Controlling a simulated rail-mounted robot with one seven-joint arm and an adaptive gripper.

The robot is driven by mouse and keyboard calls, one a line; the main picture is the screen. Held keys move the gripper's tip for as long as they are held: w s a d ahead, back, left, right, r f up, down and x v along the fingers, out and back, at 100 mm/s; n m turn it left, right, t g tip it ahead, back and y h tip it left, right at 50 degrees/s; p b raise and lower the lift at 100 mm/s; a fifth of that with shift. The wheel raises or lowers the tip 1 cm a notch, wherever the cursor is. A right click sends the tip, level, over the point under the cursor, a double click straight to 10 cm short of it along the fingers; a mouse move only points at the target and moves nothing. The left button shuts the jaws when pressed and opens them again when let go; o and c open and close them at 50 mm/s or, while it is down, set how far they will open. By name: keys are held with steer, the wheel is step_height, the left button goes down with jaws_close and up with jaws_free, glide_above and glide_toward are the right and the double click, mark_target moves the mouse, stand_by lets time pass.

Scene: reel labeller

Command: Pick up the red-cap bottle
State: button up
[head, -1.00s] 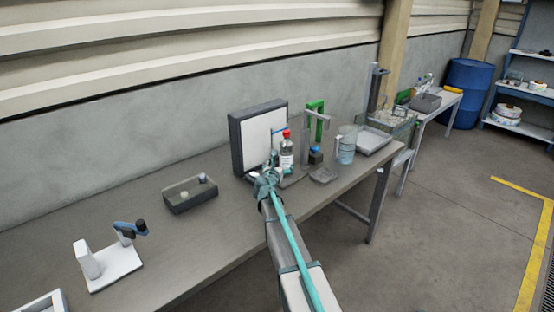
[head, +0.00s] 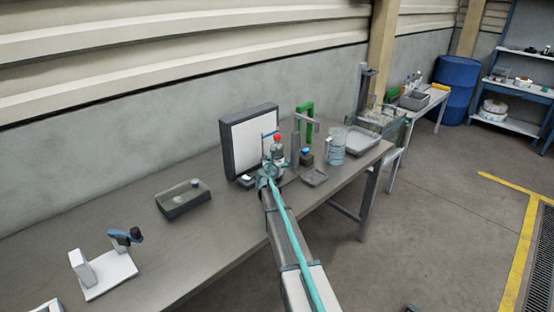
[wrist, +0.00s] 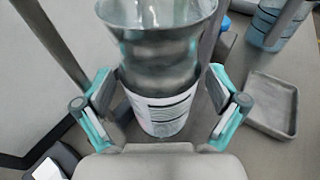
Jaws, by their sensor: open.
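The red-cap bottle (head: 277,148) stands upright on the workbench in front of a white panel with a dark frame. Its lower part is partly hidden by my gripper (head: 267,180) in the head view. In the wrist view, a clear, greyish bottle body with a white printed label (wrist: 160,112) stands between the two teal-edged fingers of my gripper (wrist: 162,108). The fingers are open, one on each side, with a gap showing near the label. The red cap is not visible in the wrist view.
The framed panel (head: 249,145) stands close behind the bottle. A dark bin (head: 183,200) lies left.

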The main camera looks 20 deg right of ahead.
steer(key=c, duration=1.8)
steer(key=shift+o, duration=0.2)
steer(key=shift+r, duration=0.1)
